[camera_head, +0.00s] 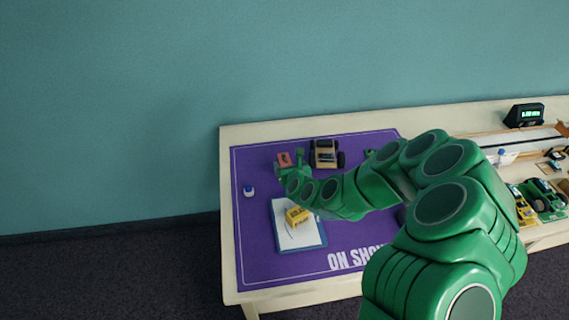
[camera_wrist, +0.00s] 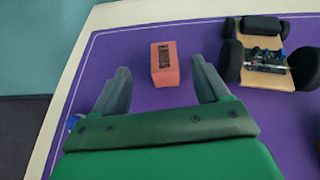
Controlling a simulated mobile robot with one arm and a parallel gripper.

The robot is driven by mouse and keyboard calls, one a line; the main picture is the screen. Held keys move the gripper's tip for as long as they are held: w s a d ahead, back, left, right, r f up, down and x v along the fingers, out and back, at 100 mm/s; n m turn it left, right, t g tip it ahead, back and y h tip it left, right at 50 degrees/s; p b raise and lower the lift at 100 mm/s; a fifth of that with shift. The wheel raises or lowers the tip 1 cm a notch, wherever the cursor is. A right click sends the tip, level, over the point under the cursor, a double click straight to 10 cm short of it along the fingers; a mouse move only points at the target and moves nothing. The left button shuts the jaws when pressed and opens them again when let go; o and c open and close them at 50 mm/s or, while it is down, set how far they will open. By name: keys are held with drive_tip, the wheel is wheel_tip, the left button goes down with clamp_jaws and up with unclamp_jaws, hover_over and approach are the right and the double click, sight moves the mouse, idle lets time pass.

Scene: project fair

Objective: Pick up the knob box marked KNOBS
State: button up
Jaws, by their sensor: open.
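The knob box (camera_wrist: 165,65) is a small orange-red block with dark letters reading KNOBS. In the wrist view it lies on the purple mat, ahead of and between the two fingers of my gripper (camera_wrist: 158,84), apart from both. My gripper is open and empty. In the head view the knob box (camera_head: 284,159) shows at the back of the mat, just beyond my gripper (camera_head: 288,165), which partly overlaps it.
A wheeled wooden robot car (camera_wrist: 264,62) stands to the right of the knob box. A small white and blue item (camera_head: 249,190) is at left. The purple mat (camera_head: 262,262) has free room at front left.

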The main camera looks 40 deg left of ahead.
sight(285, 161)
drive_tip(key=shift+f+m, duration=0.4)
drive_tip(key=shift+f, duration=0.15)
drive_tip(key=shift+w+a+f+t, duration=0.15)
drive_tip(key=shift+w+a+f, duration=0.1)
drive_tip(key=shift+w+a, duration=0.2)
drive_tip(key=shift+w+a+f+t, duration=0.15)
drive_tip(key=shift+w+a+f, duration=0.05)
drive_tip(key=shift+w+a, duration=0.2)
drive_tip(key=shift+w+a+f, duration=0.9)
drive_tip(key=shift+f, duration=0.15)
drive_tip(key=shift+x, duration=1.05)
drive_tip(key=shift+r, duration=0.1)
drive_tip(key=c, duration=1.1)
drive_tip(key=shift+o, duration=0.2)
